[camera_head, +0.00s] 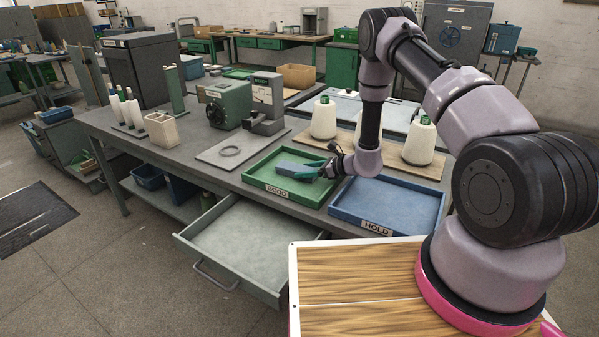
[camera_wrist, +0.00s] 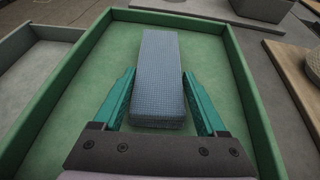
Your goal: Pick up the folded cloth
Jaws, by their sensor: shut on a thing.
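The folded cloth (camera_head: 297,169) is a blue-grey, fine-checked block in the green tray labelled GOOD (camera_head: 310,200). In the wrist view the cloth (camera_wrist: 160,65) lies lengthwise inside the green tray (camera_wrist: 60,88), pointing away from me. My gripper (camera_head: 322,169) is at the right end of the cloth in the head view. In the wrist view its teal fingers (camera_wrist: 159,78) stand on either side of the cloth, shut on its near part. I cannot tell whether the cloth is lifted off the tray floor.
A blue tray labelled HOLD (camera_head: 395,207) stands right of the green one. White yarn cones (camera_head: 323,118) stand on a board behind. An open drawer (camera_head: 245,245) juts out in front of the bench.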

